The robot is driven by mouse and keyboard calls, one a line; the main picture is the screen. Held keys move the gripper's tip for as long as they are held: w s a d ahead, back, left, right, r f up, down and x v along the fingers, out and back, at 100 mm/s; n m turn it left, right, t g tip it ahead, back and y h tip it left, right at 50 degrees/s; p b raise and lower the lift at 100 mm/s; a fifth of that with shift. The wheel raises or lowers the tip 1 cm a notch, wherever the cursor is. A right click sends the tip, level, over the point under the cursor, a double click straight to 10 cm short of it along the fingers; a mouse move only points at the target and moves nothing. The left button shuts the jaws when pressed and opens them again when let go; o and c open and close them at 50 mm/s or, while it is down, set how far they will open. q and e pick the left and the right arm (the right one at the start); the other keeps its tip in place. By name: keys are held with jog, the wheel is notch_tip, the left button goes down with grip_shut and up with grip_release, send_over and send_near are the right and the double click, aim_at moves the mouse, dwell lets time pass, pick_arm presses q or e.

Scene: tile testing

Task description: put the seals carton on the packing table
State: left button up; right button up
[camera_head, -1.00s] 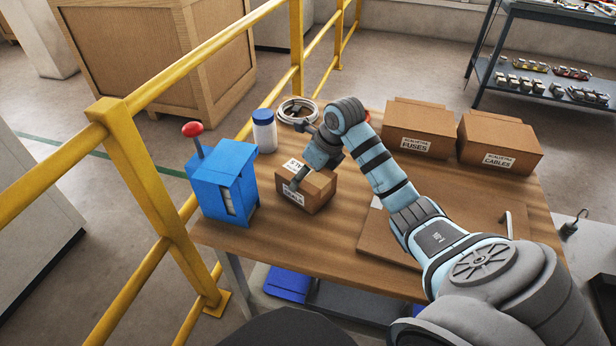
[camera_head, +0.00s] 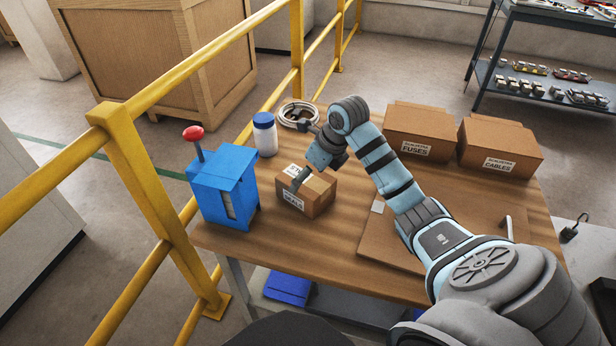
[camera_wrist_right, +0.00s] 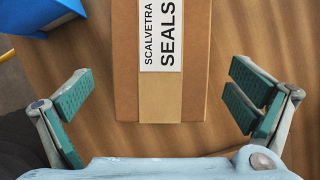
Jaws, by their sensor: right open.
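The seals carton (camera_head: 312,200), a small brown box with tan tape and a white label, sits on the wooden table (camera_head: 335,240) beside the blue press. In the right wrist view the carton (camera_wrist_right: 195,100) lies between the spread fingers, with its "SCALVETRA SEALS" label at the top of the picture. My right gripper (camera_head: 306,165) is open over the carton, with a gap showing between each green-padded finger and the carton's sides. In the head view the gripper hides part of the carton's top. My left gripper is not in view.
A blue press with a red knob (camera_head: 225,188), a white bottle (camera_head: 266,138) and a cable coil (camera_head: 298,113) stand near the carton. Fuses (camera_head: 418,132) and cables (camera_head: 500,147) cartons stand at the back right. A yellow railing (camera_head: 140,180) runs along the table's left.

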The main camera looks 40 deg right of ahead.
jog(key=a+p+v, duration=0.1)
jog(key=p+v, duration=0.1)
jog(key=v, duration=0.8)
jog(key=shift+d, duration=0.45)
